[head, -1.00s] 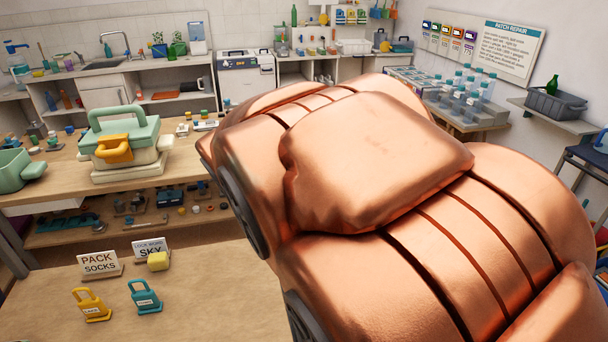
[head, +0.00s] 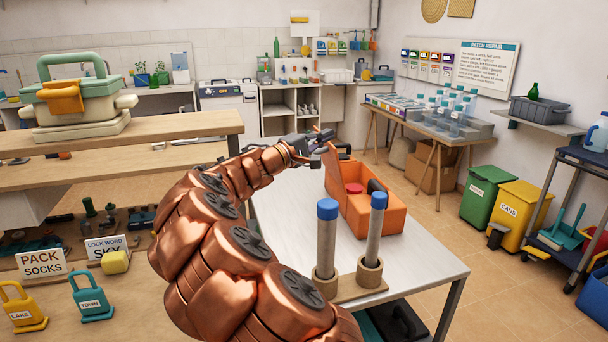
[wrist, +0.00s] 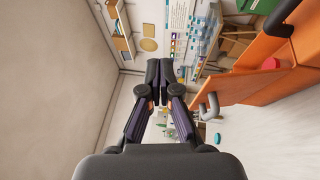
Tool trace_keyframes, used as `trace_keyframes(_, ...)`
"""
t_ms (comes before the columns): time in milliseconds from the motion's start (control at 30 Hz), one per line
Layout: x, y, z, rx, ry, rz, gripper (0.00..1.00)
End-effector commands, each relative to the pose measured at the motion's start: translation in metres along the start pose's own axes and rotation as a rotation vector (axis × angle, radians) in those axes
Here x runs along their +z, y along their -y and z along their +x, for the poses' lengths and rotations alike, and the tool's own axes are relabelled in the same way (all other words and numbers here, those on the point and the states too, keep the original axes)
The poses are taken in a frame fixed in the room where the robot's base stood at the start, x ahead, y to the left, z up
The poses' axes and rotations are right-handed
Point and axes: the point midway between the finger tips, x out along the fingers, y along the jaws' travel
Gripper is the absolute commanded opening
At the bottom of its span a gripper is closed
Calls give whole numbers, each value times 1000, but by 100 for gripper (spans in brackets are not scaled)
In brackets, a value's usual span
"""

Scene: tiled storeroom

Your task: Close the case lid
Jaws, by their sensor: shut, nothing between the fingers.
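The orange case (head: 378,213) stands on the white table with its lid (head: 333,172) raised steeply at its left side. A red round thing (head: 353,187) shows inside the case. My gripper (head: 322,140) is at the upper left of the raised lid, near its top edge. In the wrist view my gripper (wrist: 160,68) has its fingers together with nothing between them. The lid (wrist: 240,87) lies to their right there, with a grey curved handle (wrist: 209,105) on it. I cannot tell whether my gripper touches the lid.
Two grey posts with blue tops (head: 326,240) stand in a wooden base at the near part of the white table (head: 425,262). A wooden shelf (head: 190,127) holding a green-lidded container (head: 72,98) is at the left. The table's right side is clear.

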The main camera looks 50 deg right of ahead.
Motion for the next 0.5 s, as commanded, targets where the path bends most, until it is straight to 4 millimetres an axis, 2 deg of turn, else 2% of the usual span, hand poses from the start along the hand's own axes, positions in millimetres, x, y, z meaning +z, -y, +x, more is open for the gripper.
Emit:
trace_keyframes(33, -24, 31, 0, 38, -35, -31, 0)
trace_keyframes(200, -94, 85, -7, 148, -170, -102, 0)
trace_keyframes(300, -126, 113, -15, 187, -240, -132, 0)
trace_keyframes(400, -146, 133, -21, 212, -289, -151, 0)
trace_keyframes(500, -158, 142, -26, 226, -319, -159, 0)
